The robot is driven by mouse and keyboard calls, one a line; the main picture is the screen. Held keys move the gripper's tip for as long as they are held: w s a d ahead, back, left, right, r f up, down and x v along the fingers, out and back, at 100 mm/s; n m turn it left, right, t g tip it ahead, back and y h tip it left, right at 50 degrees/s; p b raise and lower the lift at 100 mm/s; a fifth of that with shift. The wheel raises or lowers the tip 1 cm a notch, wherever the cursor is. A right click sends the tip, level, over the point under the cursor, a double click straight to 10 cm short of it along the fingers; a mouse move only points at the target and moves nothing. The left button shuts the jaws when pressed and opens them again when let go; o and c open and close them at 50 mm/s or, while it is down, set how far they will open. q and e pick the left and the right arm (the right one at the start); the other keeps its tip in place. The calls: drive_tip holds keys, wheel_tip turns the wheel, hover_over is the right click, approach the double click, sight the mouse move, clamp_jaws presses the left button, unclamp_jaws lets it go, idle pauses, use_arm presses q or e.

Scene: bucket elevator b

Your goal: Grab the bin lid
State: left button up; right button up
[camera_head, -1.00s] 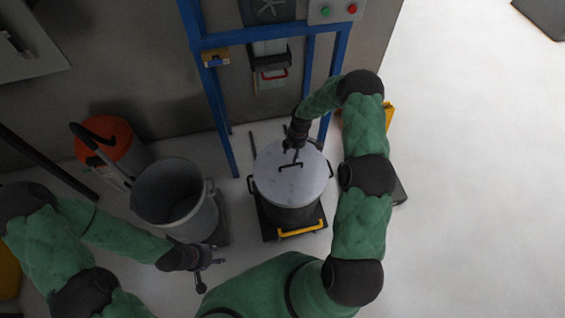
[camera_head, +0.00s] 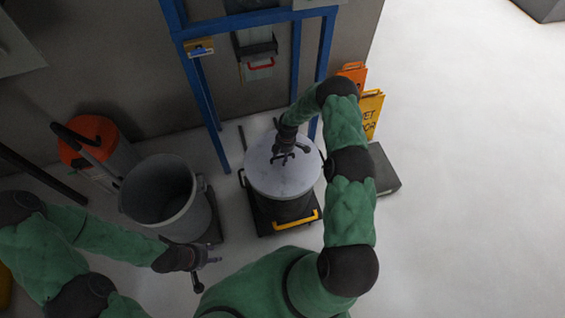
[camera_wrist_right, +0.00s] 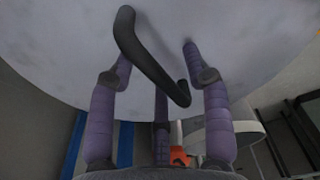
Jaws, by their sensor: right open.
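The bin lid (camera_head: 268,172) is a round pale grey disc lying flat on a dark bin (camera_head: 282,210). Its dark bar handle shows large in the right wrist view (camera_wrist_right: 150,58), with the lid's pale surface (camera_wrist_right: 245,35) behind it. My right gripper (camera_head: 284,154) is over the lid at the handle. In the right wrist view its spread fingers (camera_wrist_right: 158,68) stand on both sides of the handle, open; contact is unclear. My left gripper (camera_head: 206,266) is away from the lid, in front of the open grey bin; its jaw state is unclear.
An open, empty-looking grey bin (camera_head: 208,218) stands left of the lidded bin. A red-topped container (camera_head: 88,138) is further left. A blue frame (camera_head: 205,105) rises behind. Yellow and orange signs (camera_head: 371,112) and a grey block (camera_head: 384,170) are at right. The right floor is clear.

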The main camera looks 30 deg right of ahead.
clamp_jaws()
drive_tip(key=shift+r, duration=0.1)
drive_tip(key=shift+r+p, duration=0.4)
drive_tip(key=shift+r, duration=0.35)
drive_tip(key=s+a+r+p, duration=0.3)
drive_tip(key=s+r+p, duration=0.1)
drive_tip(key=s+r, duration=0.7)
drive_tip(key=s, duration=0.2)
drive_tip(key=shift+s+r, duration=0.25)
drive_tip(key=shift+s, duration=0.05)
